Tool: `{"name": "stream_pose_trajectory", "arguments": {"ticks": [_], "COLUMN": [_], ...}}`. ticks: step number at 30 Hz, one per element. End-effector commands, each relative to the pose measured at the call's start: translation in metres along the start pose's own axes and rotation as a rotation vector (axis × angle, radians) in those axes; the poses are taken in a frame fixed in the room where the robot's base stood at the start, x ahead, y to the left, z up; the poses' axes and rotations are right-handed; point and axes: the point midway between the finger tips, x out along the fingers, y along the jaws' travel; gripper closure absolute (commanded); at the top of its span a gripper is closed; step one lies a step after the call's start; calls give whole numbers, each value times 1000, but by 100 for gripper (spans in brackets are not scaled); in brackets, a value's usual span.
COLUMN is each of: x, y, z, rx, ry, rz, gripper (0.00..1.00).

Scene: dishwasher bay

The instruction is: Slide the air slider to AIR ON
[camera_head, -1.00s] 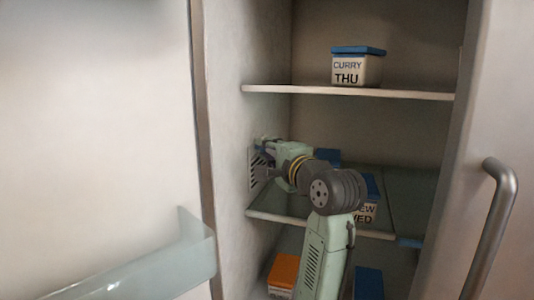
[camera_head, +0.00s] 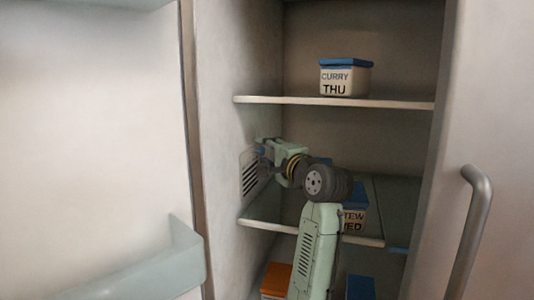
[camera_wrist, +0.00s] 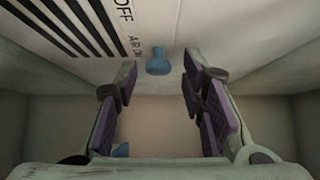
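The air slider's blue knob (camera_wrist: 158,62) sticks out of the wall in the wrist view, beside lettering that starts "AIR O". The word OFF stands further up and left, at the edge of the picture. The slotted vent panel (camera_wrist: 68,25) lies to the left; in the head view the vent (camera_head: 249,179) is on the fridge's left inner wall. My gripper (camera_wrist: 158,76) is open, one finger on each side of the knob, with a gap showing on both sides. In the head view my gripper (camera_head: 264,150) is at the vent's upper part and hides the knob.
A CURRY THU box (camera_head: 345,79) stands on the upper shelf (camera_head: 280,100). A box marked WED (camera_head: 355,219) stands behind my arm on the glass shelf (camera_head: 270,226). An orange-lidded box (camera_head: 276,278) is below. A door handle (camera_head: 472,225) is at right.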

Motion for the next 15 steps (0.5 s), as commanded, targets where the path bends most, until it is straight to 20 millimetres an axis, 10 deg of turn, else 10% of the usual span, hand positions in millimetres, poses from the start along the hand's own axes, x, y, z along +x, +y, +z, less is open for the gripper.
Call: {"name": "stream_pose_trajectory", "arguments": {"ticks": [15], "x": [-27], "y": [1], "z": [0], "rx": [-1], "ry": [0], "rz": [0], "gripper": [61]}}
